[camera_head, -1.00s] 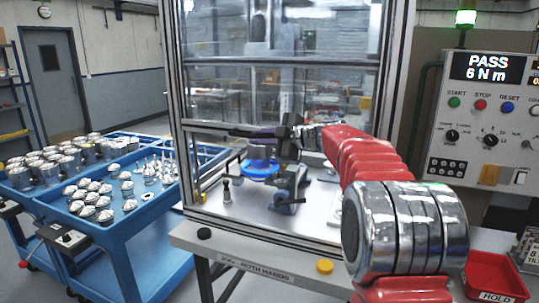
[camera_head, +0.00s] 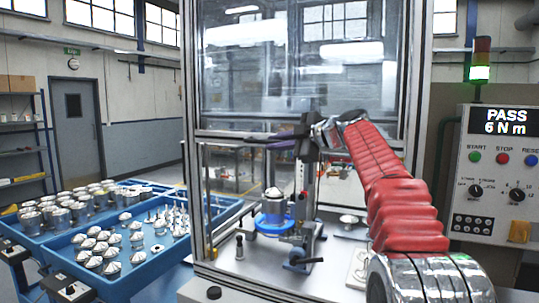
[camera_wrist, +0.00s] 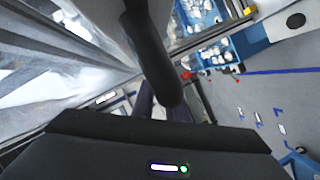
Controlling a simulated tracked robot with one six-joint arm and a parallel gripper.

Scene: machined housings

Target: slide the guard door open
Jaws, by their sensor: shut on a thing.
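The guard door (camera_head: 260,85) is a clear panel in a metal frame at the front of the enclosure. Its dark lower edge (camera_head: 240,134) is raised well above the bench, with an open gap beneath. My gripper (camera_head: 308,136) is at this lower edge, at the end of my red-sleeved arm. It is shut on the door's handle. In the wrist view the handle (camera_wrist: 150,50) is a dark rounded bar running down to my gripper (camera_wrist: 160,108). The fingertips are mostly hidden there.
Inside the enclosure, a silver part sits on a blue fixture (camera_head: 273,222) beside a grey post. A blue cart (camera_head: 130,283) with metal parts stands left. A control panel (camera_head: 500,165) reading PASS 6 N m stands right, under a lit green lamp (camera_head: 480,73).

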